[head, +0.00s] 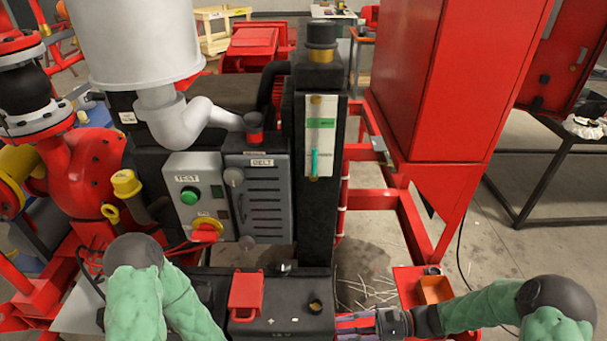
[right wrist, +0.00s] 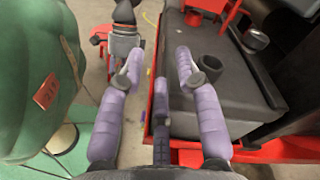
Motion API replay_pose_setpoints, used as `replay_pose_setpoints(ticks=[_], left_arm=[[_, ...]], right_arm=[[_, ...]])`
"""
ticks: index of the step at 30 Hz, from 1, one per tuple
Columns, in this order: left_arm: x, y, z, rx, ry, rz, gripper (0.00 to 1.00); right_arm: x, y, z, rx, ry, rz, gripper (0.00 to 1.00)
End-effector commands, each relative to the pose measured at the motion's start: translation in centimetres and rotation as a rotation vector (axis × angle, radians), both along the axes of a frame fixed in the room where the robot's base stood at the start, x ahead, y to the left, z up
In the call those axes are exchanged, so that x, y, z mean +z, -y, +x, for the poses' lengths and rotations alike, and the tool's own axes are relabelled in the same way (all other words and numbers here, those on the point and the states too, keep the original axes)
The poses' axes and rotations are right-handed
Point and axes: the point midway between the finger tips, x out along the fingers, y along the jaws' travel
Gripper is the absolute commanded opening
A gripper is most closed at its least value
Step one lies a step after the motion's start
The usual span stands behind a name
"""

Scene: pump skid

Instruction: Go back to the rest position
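My right arm's green sleeve (head: 490,305) comes in from the lower right of the head view. My right gripper (head: 358,325) shows at the bottom edge there, partly cut off. In the right wrist view its purple fingers (right wrist: 156,72) are spread apart with nothing between them, beside a dark box (right wrist: 220,95) with a red edge. My left arm's green sleeve (head: 150,300) bends at the lower left of the head view, in front of the skid. My left gripper is out of view.
A grey test panel (head: 200,190) with a green button (head: 190,195) and red-yellow switch (head: 207,230) faces me. A dark post (head: 318,230) stands beside it. A red cabinet (head: 440,80) stands at right. A small orange-lined red tray (head: 434,290) is near my right arm.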

Motion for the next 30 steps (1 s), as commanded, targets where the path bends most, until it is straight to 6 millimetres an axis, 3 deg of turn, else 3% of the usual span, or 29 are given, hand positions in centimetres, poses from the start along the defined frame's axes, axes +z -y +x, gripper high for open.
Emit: replay_pose_setpoints(ticks=[11, 18, 24, 30], left_arm=[[0.4, 0.0, 0.0, 0.000, 0.000, 0.000, 0.40], [0.8, 0.0, 0.0, 0.000, 0.000, 0.000, 0.40], [1.2, 0.0, 0.0, 0.000, 0.000, 0.000, 0.40], [1.7, 0.0, 0.0, 0.000, 0.000, 0.000, 0.40]], right_arm=[[-5.9, -1.7, -3.6, 0.122, -0.071, -0.242, 0.34], [-12.0, -1.7, -7.7, 0.255, -0.072, -0.528, 0.34], [-17.3, -0.3, -10.2, 0.357, 0.041, -0.811, 0.34], [-20.4, 0.4, -10.2, 0.394, 0.247, -1.015, 0.34]])
